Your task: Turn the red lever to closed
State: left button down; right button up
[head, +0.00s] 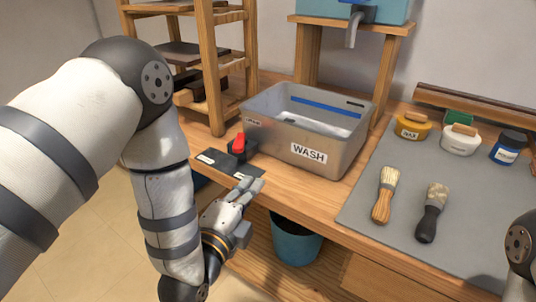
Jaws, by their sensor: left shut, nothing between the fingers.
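The red lever (238,143) stands up from a dark round base on a black plate (223,165) at the left front of the wooden bench. The plate carries small white labels that are too small to read. My left gripper (257,184) is shut and empty. It is at the bench's front edge, below and slightly right of the lever, apart from it. Part of my right arm shows at the right edge, but its gripper is out of the picture.
A grey bin marked WASH (345,160) stands right behind the lever. A wooden rack (213,80) is behind at left. A grey mat (400,165) at right holds brushes and jars. A blue bucket (295,245) sits below the bench.

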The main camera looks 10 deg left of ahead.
aim_at(240, 144)
pick_arm(q)
jog(key=shift+w+r, duration=0.2)
jog(key=shift+r, duration=0.3)
pick_arm(e)
jog(key=shift+w+d, duration=0.1)
pick_arm(q)
jog(key=w, duration=0.6)
jog(key=w+d+b, duration=0.1)
jog(key=w, duration=0.2)
jog(key=shift+d+f, duration=0.1)
jog(key=shift+f, duration=0.1)
jog(key=shift+w+a+r, duration=0.1)
jog(key=shift+w+a, duration=0.15)
jog(key=shift+w, duration=0.25)
jog(key=shift+s+a+r, duration=0.1)
jog(key=shift+s+a, duration=0.1)
jog(key=shift+a, duration=0.4)
jog(key=shift+s+a+r, duration=0.1)
jog(key=shift+s+a, duration=0.05)
jog(key=shift+a, duration=0.45)
jog(key=shift+s+a+f, duration=0.1)
jog(key=shift+s+a, duration=0.05)
jog(key=shift+a, duration=0.3)
pick_arm(e)
jog(key=shift+s+f, duration=0.3)
pick_arm(q)
jog(key=shift+f, duration=0.1)
pick_arm(e)
jog(key=shift+s, duration=0.1)
